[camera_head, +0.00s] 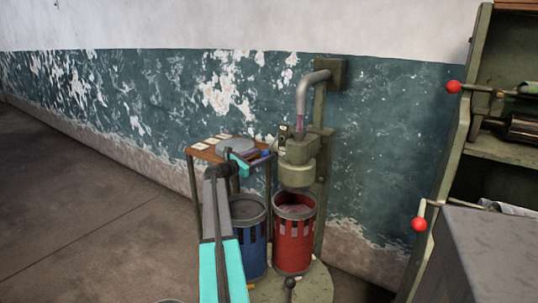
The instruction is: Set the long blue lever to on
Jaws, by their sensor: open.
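My arm reaches up from the bottom middle, and its turquoise and dark wrist parts are beside the green machine head (298,165). My gripper (268,156) is open, small in the picture and partly lost among the parts around it. A small blue piece shows right by the gripper, left of the machine head. It may be part of the long blue lever, but I cannot tell this for sure. The lever's full length and its setting cannot be made out. I cannot tell whether the gripper touches anything.
A red bucket (293,245) and a blue bucket (256,257) stand on a round base under the machine. A small wooden-topped table (203,153) is behind my arm. A green rack (447,170) with red-knobbed rods (419,224) stands at right. The floor at left is clear.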

